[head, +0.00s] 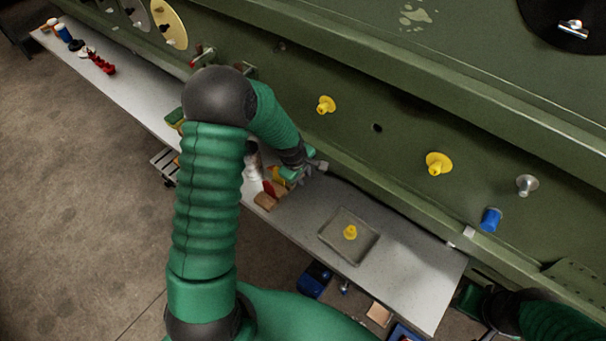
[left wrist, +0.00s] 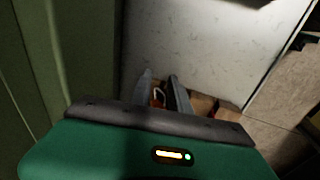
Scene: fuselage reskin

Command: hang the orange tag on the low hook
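My left gripper (head: 316,167) is over the back edge of the grey shelf, close to the green panel. In the left wrist view its two fingers (left wrist: 162,92) stand apart, with a small orange and white item (left wrist: 158,96) showing in the gap. That item may be the orange tag; I cannot tell whether the fingers touch it. In the head view a yellow-orange piece (head: 278,176) shows just beneath the gripper, partly hidden. I cannot make out which fitting is the low hook. My right arm is at the lower right; its fingers are not clear.
The green panel carries yellow pegs (head: 326,104) (head: 438,164), a silver knob (head: 526,184) and a blue knob (head: 490,219). On the shelf (head: 405,265) are a grey tray (head: 339,250) holding a yellow peg, and a wooden block (head: 265,201). The shelf's right part is clear.

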